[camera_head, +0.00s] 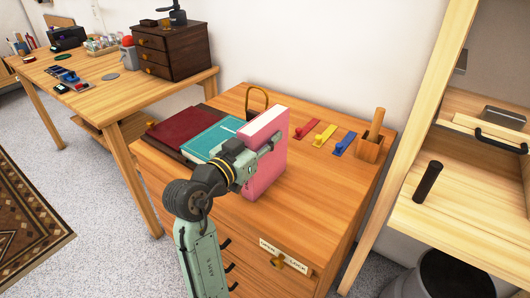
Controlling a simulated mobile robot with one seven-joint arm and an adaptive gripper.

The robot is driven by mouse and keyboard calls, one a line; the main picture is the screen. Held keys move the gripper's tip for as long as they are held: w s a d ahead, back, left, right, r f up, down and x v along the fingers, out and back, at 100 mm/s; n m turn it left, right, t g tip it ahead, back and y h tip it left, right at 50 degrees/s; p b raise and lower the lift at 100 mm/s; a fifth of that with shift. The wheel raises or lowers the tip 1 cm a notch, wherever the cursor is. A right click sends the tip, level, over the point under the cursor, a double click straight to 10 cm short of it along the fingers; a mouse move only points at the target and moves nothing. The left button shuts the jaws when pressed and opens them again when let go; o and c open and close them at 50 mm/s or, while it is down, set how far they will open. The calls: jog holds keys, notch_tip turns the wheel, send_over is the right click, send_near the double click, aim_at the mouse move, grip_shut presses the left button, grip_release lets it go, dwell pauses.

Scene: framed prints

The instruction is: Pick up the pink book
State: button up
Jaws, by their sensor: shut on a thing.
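The pink book (266,168) stands upright on the wooden dresser top, its white page edges showing along the top. My gripper (262,150) reaches in from the left and is shut on the book near its upper part. Part of the book's near side is hidden behind my gripper. I cannot tell whether the book's lower edge touches the dresser or is slightly above it.
On the dresser (222,212), a teal book (212,139) and a dark red book (172,129) lie to the left. A light wooden shelf (460,215) stands far right.

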grip_shut()
dwell(0.4)
jog(key=shift+r, duration=0.2)
